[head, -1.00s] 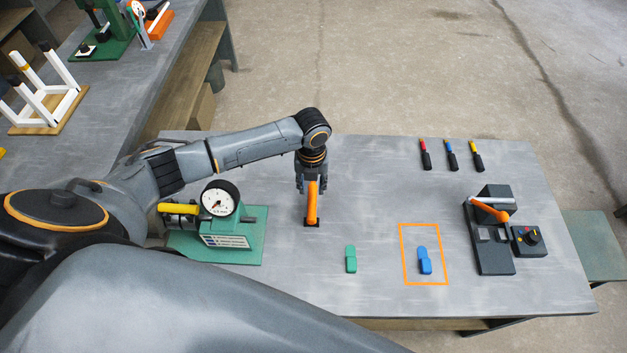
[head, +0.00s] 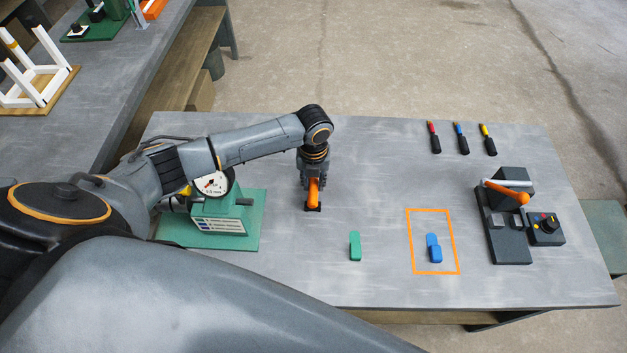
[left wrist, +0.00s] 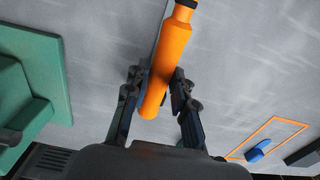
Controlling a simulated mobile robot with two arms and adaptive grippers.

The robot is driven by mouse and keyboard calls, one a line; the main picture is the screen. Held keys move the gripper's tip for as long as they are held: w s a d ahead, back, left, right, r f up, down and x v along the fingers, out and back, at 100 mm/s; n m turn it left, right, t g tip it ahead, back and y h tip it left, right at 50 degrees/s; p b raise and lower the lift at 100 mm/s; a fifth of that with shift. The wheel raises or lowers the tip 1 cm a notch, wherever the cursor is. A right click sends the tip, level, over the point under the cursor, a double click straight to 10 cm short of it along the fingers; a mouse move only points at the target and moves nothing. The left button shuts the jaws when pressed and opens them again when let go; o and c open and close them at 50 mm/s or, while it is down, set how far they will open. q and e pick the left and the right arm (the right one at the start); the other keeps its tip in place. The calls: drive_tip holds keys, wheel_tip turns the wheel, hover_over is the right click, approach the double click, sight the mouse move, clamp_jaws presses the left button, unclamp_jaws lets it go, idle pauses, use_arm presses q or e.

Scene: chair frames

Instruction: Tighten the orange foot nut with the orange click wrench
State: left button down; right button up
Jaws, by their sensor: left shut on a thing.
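The orange click wrench (head: 313,194) stands near the middle of the grey table, with a dark piece at its lower end in the head view. In the left wrist view its orange body (left wrist: 170,62) lies between the fingers, and its dark end is at the top. My left gripper (head: 314,183) is shut on it, one finger on each side (left wrist: 158,95). At the far left, a white-legged chair frame (head: 38,92) has an orange-yellow band (head: 13,44) on one leg, possibly the foot nut; I cannot tell for sure. My right gripper is out of view.
A green-based dial gauge (head: 222,218) stands left of the wrench, partly behind my arm. A green block (head: 355,245) and a blue block (head: 434,248) inside an orange outline lie at the front. The chair frame is on another bench.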

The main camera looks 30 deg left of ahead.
use_arm(q)
drive_tip(key=shift+r, duration=0.15)
wheel_tip(320, 180, up, 5)
drive_tip(key=p, duration=0.5)
